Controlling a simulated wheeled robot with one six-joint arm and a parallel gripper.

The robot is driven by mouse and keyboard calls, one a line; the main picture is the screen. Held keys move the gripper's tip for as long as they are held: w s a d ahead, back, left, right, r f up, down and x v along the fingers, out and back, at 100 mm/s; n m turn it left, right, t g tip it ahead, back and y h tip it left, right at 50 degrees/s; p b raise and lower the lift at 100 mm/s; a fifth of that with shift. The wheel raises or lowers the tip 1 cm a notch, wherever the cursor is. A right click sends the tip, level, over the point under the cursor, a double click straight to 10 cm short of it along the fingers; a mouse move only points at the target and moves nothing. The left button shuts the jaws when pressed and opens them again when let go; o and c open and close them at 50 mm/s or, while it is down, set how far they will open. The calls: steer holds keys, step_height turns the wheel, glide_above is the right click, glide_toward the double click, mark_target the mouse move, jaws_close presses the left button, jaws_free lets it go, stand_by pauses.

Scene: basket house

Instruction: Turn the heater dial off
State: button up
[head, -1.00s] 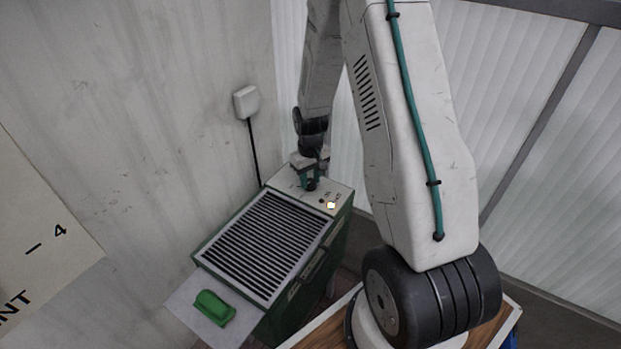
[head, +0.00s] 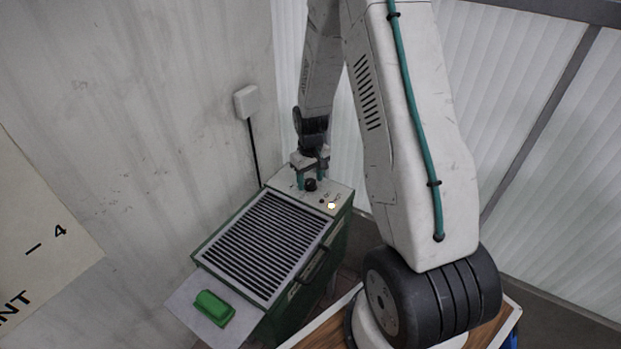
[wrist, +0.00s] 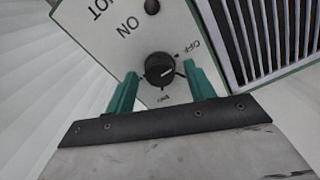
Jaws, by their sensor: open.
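The heater (head: 343,236) is a green box with a black slatted grille and a pale control panel at its far end. Its black dial (wrist: 159,69) sits on the panel, with "OFF" printed to its upper right in the wrist view. In the head view my gripper (head: 311,184) is over the panel, beside the dial.
A lit lamp (head: 331,205) is on the panel near the dial. A green object (head: 214,308) lies on a pale shelf (head: 185,300) at the heater's near end. A white wall box (head: 246,101) with a black cable is behind, and the wall is close on the left.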

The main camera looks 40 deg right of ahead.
mark_target(311, 182)
step_height(311, 182, up, 8)
steer(key=shift+f, duration=0.15)
stand_by(0.6)
